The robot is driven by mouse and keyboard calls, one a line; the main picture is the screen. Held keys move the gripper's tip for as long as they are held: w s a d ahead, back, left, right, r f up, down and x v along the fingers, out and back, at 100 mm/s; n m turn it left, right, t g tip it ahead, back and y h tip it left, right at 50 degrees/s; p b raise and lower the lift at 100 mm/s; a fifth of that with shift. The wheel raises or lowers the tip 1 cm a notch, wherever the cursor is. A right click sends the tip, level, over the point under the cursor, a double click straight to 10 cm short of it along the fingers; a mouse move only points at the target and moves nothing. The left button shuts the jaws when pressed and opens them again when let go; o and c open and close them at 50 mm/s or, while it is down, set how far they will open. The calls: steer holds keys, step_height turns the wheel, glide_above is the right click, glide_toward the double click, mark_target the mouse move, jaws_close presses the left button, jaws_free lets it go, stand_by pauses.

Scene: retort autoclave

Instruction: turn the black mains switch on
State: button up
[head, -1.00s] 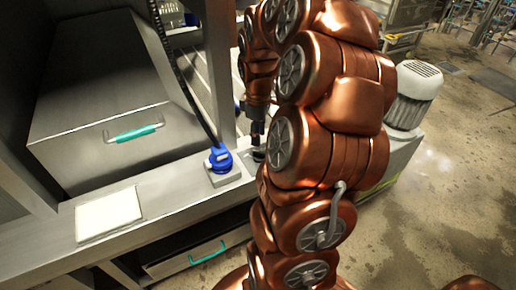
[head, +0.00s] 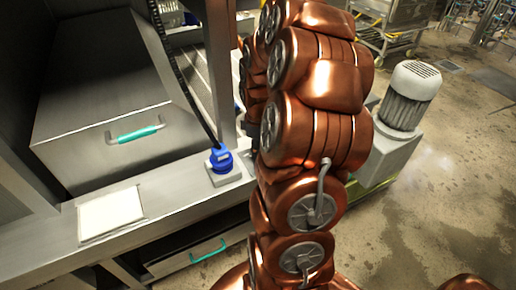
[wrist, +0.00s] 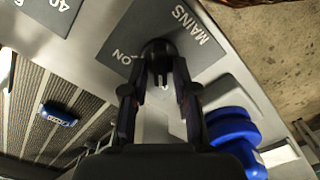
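The black mains switch (wrist: 158,50) is a round dark knob on a grey plate (wrist: 205,40) lettered MAINS, with ON beside the knob, in the wrist view. My gripper (wrist: 160,72) has its two dark fingers apart, one on each side of the knob. I cannot tell whether the fingertips touch it. The exact angle of the knob is hard to read. In the head view my copper arm hides the switch and the gripper.
A blue rotary knob (head: 221,160) on a pale block stands close by on the ledge; it also shows in the wrist view (wrist: 232,130). A steel box with a teal handle (head: 135,134) is at left. A motor (head: 409,97) stands right of my arm.

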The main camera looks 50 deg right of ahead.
jaws_close()
steer(key=shift+f+m+b, duration=0.1)
steer(key=shift+m+b, duration=0.2)
steer(key=shift+b, duration=0.1)
steer(key=shift+d+f+m+b, duration=0.1)
steer(key=shift+f+m+b, duration=0.05)
steer(key=shift+m+b, duration=0.85)
steer(key=m+b, duration=0.4)
steer(key=m, duration=0.1)
steer(key=shift+d, duration=0.1)
steer(key=m+b, duration=0.1)
steer(key=m, duration=0.1)
steer(key=m+b, duration=0.1)
steer(key=m, duration=0.2)
steer(key=shift+d+r+m+b, duration=0.15)
steer(key=shift+r+m+b, duration=0.05)
steer(key=shift+m+b, duration=0.15)
steer(key=shift+s+m+b, duration=0.15)
steer(key=shift+m+b, duration=0.25)
steer(key=shift+m, duration=1.85)
